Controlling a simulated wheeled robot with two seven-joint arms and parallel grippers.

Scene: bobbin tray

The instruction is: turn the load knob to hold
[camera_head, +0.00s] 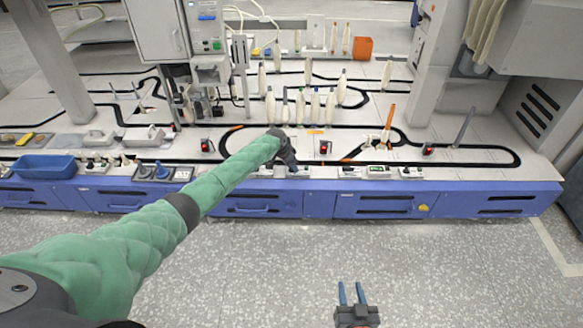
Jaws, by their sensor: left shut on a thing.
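My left arm, in a green sleeve, reaches across to the front edge of the bench. My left gripper (291,167) points down at a small control panel (272,172) there. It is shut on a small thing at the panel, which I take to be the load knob. The knob itself is hidden behind the gripper, so its setting cannot be read. My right gripper (351,291) is low in the picture, over the floor in front of the bench. Its two blue fingers are apart, with nothing between them.
A red-lit box (325,147) stands just right of my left gripper. Several pale bobbins stand behind it. Another panel (378,172) lies to the right along the edge. A blue tray (45,166) sits at far left. The floor in front is clear.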

